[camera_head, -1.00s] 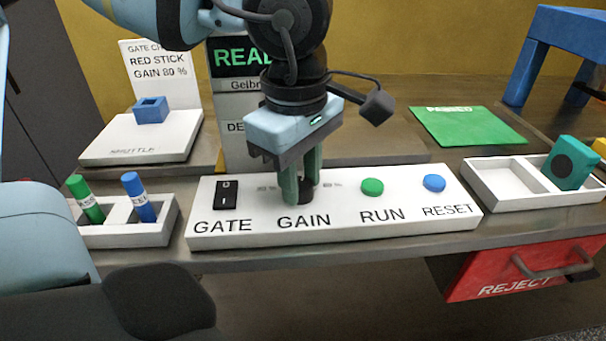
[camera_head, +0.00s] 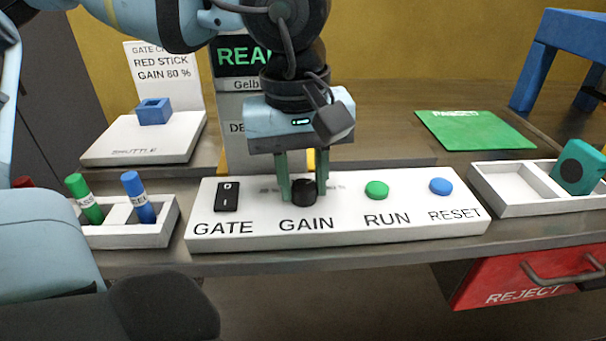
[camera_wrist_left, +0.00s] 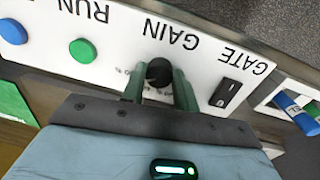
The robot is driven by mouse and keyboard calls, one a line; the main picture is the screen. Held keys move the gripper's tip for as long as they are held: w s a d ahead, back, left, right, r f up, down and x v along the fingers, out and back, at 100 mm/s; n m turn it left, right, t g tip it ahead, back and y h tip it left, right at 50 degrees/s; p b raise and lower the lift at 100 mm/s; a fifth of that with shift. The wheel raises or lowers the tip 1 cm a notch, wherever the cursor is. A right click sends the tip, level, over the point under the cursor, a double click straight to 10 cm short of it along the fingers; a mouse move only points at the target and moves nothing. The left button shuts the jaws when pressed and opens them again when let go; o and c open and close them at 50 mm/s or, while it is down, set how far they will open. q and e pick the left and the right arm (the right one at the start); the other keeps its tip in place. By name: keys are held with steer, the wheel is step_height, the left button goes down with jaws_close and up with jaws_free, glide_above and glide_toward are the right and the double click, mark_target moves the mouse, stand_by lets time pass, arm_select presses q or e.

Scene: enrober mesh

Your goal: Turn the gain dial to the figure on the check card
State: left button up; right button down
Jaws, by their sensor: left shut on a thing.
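The black gain dial (camera_head: 304,192) sits on the white control panel (camera_head: 345,230) above the word GAIN. My left gripper (camera_head: 304,188) points down with its two green fingers on either side of the dial, shut on it. The wrist view also shows the dial (camera_wrist_left: 158,72) between the fingers. The dial's pointer cannot be made out, and its scale marks are partly hidden by the fingers. The check card (camera_head: 163,70) at the back left reads RED STICK, GAIN 80 %. My right gripper is not in view.
The panel also has a black GATE switch (camera_head: 228,197), a green RUN button (camera_head: 377,190) and a blue RESET button (camera_head: 441,186). A tray (camera_head: 158,233) with sticks stands left. A white tray (camera_head: 510,195) with a teal block (camera_head: 579,167) stands right.

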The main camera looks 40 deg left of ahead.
mark_target(298, 187)
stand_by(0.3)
arm_select(q)
steer(key=o, duration=1)
steer(key=shift+s+a+r+p, duration=0.1)
steer(key=shift+r+p, duration=0.3)
steer(key=shift+r, duration=1.55)
steer(key=shift+s+r+p, duration=0.1)
steer(key=shift+r+p, duration=0.25)
steer(key=shift+r, duration=1.6)
